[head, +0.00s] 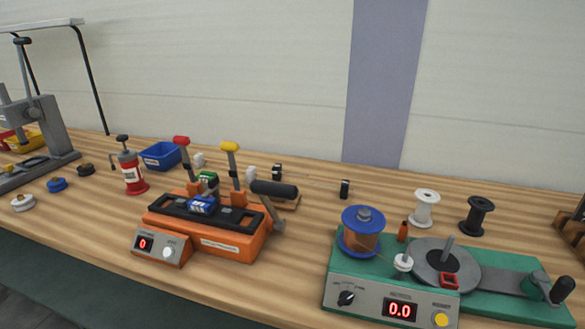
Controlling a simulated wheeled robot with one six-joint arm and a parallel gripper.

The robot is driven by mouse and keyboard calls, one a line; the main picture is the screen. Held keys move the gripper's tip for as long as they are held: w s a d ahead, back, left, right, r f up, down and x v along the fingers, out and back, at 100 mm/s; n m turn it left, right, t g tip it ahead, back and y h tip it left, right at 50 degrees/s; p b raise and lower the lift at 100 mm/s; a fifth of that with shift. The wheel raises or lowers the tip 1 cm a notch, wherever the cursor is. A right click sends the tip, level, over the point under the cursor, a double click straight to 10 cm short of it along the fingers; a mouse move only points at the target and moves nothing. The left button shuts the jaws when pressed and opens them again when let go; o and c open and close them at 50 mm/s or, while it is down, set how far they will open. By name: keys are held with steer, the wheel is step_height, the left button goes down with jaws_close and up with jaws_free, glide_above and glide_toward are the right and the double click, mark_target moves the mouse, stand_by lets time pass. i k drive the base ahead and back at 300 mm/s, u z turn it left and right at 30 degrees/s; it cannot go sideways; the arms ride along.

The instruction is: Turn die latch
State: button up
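I cannot tell for certain which part is the die latch. An orange bench device (228,240) stands in the middle of the bench. A red-tipped lever (182,143) and a yellow-tipped lever (230,148) stand upright on it. A thick black handle (274,189) sticks out at its right. A blue block (202,205) lies in its black frame. A green winding device (388,269) stands at the right, with a blue-topped copper spool (364,232), a grey disc (445,264) and a small red square part (449,281). My gripper is not in view.
The wooden bench (300,228) is bare between the two devices. A white spool (425,209) and a black spool (476,215) stand behind the green device. A blue bin (161,156), a red canister (131,172) and a grey press (47,140) are at the left.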

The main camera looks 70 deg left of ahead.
mark_target(213, 184)
steer(key=u, duration=3)
steer(key=k, duration=0.55)
steer(key=u, duration=0.75)
steer(key=i, duration=0.85)
steer(key=z, duration=0.4)
